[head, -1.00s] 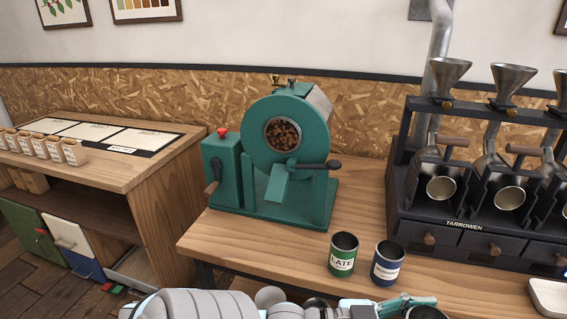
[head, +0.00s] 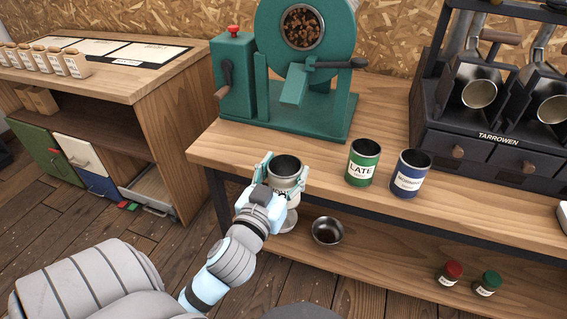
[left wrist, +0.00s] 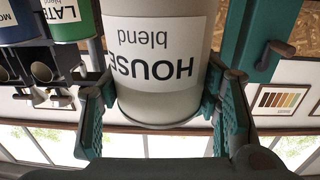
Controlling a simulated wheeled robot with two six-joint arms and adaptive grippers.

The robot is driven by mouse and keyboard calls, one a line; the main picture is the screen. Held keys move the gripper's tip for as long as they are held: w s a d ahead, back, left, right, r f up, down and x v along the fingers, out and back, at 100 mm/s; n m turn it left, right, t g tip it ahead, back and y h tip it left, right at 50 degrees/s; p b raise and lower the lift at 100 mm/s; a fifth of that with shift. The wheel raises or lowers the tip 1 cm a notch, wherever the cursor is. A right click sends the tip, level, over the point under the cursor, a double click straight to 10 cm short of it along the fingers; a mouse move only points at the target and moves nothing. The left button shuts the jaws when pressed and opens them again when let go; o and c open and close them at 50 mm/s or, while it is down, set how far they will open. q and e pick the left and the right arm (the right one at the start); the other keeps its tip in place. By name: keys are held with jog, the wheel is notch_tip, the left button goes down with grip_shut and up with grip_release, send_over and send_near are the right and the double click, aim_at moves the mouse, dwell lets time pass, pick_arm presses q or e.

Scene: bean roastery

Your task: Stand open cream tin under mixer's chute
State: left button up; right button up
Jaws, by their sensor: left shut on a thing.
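The cream tin (head: 288,184), open at the top with a dark inside, is held upright in my left gripper (head: 283,172) at the table's front edge. In the left wrist view the tin (left wrist: 155,90) appears upside down, labelled "HOUSE blend", between the two green fingers (left wrist: 158,115). The green mixer (head: 268,40) stands farther back on the table, with beans behind its round window. Its chute (head: 294,86) slopes down at the front, and the tin is in front of it and apart from it. My right gripper is not in view.
A green LATE tin (head: 363,164) and a blue tin (head: 409,176) stand right of the held tin. The table (head: 235,146) is bare before the mixer. A metal bowl (head: 327,231) and red- and green-capped jars are on the lower shelf. A dark rack (head: 470,140) stands at right.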

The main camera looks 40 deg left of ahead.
aim_at(273, 167)
pick_arm(q)
jog(key=a+n+g+y, duration=0.1)
jog(key=a+n+y, duration=0.1)
jog(key=a+y, duration=0.1)
jog(key=shift+a+f+b, duration=0.1)
jog(key=shift+f+b, duration=0.1)
jog(key=shift+b, duration=0.1)
jog(key=x, duration=0.5)
jog(key=f+b+x, duration=0.1)
jog(key=x, duration=0.5)
jog(key=b+x, duration=0.1)
jog(key=x, duration=0.5)
jog(key=shift+a+f, duration=0.1)
jog(key=shift+f, duration=0.05)
jog(key=shift+f+b, duration=0.25)
jog(key=shift+b, duration=0.05)
jog(key=shift+r, duration=0.15)
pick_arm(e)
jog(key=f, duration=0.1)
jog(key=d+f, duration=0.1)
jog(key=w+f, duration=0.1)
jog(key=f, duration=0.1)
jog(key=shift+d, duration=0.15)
pick_arm(q)
jog(key=o, duration=1.2)
jog(key=shift+c, duration=0.2)
jog(key=shift+s, duration=0.1)
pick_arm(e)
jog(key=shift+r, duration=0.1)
